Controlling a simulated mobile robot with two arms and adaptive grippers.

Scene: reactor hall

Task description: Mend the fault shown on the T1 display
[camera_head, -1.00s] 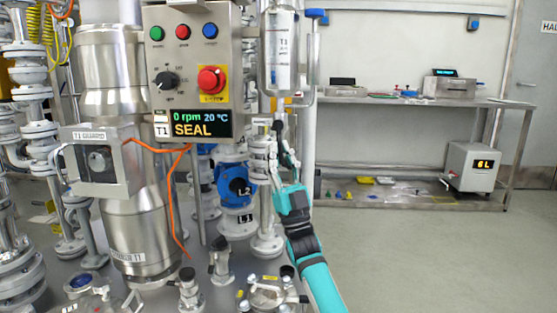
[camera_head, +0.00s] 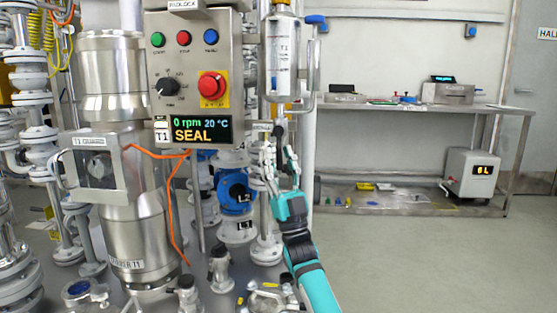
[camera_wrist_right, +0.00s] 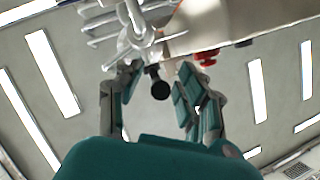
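The T1 display (camera_head: 200,130) on the steel control box reads "0 rpm 20 °C SEAL". In the right wrist view, the open fingers (camera_wrist_right: 155,80) stand either side of a dark round-ended part (camera_wrist_right: 160,90). I cannot tell whether they touch it. My left gripper is not in view.
The control box carries a red stop button (camera_head: 212,86) and a black dial (camera_head: 167,86). Floor at right is clear.

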